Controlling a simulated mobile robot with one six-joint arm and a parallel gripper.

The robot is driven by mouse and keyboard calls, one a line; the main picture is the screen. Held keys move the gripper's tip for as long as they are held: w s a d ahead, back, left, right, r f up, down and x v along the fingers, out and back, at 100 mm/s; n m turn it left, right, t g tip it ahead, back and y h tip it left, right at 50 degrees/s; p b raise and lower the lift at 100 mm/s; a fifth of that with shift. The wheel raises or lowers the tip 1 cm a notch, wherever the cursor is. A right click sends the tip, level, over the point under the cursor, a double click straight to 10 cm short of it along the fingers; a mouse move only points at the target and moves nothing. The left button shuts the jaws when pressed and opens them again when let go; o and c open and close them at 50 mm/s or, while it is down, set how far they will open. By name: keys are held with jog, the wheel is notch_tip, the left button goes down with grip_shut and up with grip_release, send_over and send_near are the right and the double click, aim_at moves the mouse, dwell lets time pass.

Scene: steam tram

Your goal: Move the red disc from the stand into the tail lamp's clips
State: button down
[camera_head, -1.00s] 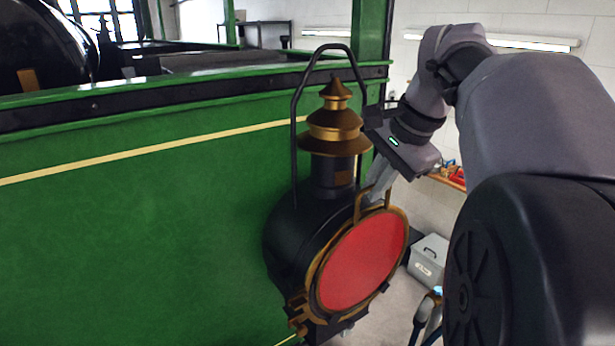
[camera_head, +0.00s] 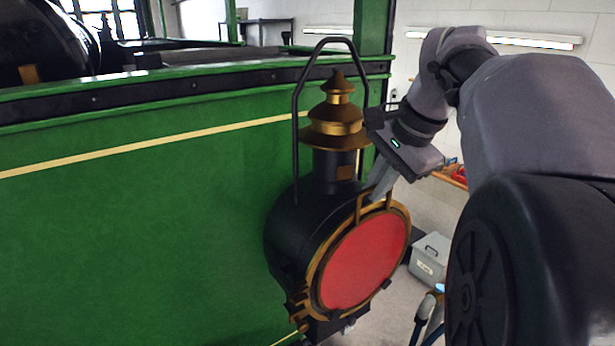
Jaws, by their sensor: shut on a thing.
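The tail lamp (camera_head: 290,238) is black with a tiered brass chimney cap and a tall wire bail, against the green tram panel. The red disc (camera_head: 365,262) has a brass rim and covers the lamp's round front, facing right and toward me. Brass clips (camera_head: 298,310) show at the lower left of the front. My gripper (camera_head: 380,191) reaches in from the upper right, tilted down. It is shut at the disc's top, by the upright brass loop there. The exact finger contact and how the disc's back edge sits in the clips are hidden. The stand is not in view.
The green tram side (camera_head: 130,210) fills the left, with a dark rail along its top. A grey box (camera_head: 430,259) is on the floor at right. An orange-edged shelf (camera_head: 452,176) with small items is behind my arm. My arm fills the right side.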

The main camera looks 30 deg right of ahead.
jog(key=shift+f, duration=0.25)
dwell(0.5)
jog(key=c, duration=1.5)
grip_release()
jog(key=shift+o, duration=0.5)
jog(key=o, duration=0.4)
jog(key=shift+o, duration=0.2)
notch_tip(320, 180, up, 6)
jog(key=p, duration=0.6)
jog(key=shift+r, duration=0.1)
